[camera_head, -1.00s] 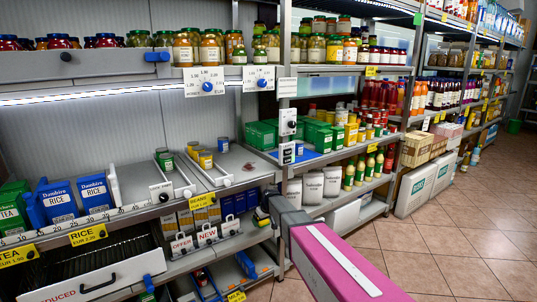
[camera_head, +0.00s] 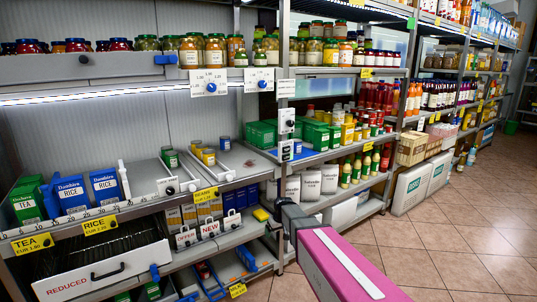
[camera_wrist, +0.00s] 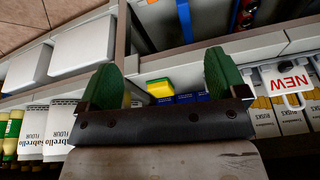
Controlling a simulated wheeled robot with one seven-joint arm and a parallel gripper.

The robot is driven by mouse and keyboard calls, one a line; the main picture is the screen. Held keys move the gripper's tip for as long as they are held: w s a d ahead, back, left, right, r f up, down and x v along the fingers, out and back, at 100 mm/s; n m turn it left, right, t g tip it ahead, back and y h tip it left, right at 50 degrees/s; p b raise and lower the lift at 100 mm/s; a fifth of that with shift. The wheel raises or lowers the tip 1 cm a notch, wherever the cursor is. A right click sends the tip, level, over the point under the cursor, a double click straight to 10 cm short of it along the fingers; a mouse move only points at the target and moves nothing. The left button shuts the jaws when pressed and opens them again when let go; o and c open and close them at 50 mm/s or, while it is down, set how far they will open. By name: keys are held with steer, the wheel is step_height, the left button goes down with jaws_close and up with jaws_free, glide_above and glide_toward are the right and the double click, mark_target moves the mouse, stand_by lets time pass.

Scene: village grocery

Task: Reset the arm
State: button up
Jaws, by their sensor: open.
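My gripper (camera_wrist: 163,76) shows in the wrist view with its two green fingers wide apart and nothing held between them. A small yellow item (camera_wrist: 160,88) and blue packs (camera_wrist: 188,98) lie beyond the gap between the fingers; they look apart from the fingers. In the head view my arm reaches in from the bottom right toward the lower shelf, and its end is beside a yellow item (camera_head: 261,214). The fingers cannot be made out there.
Shelving holds RICE boxes (camera_head: 105,187), TEA boxes (camera_head: 27,201), jars (camera_head: 216,50) and flour bags (camera_head: 311,184). A REDUCED drawer (camera_head: 100,267) is at lower left. In the wrist view a NEW tag (camera_wrist: 288,83) is right of the gripper. Tiled floor (camera_head: 440,235) at right is clear.

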steer(key=s+d+r+m+g, duration=0.1)
steer(key=s+d, duration=0.4)
steer(key=s, duration=0.3)
steer(key=s+d+r+m+g+h, duration=0.1)
steer(key=s+d+m, duration=0.1)
steer(key=s+d, duration=0.3)
steer(key=s+d+r+m, duration=0.1)
steer(key=s+d, duration=0.4)
steer(key=s, duration=0.6)
steer(key=shift+s+m+g+h, duration=0.2)
steer(key=shift+m+g+h, duration=0.2)
steer(key=shift+m, duration=0.2)
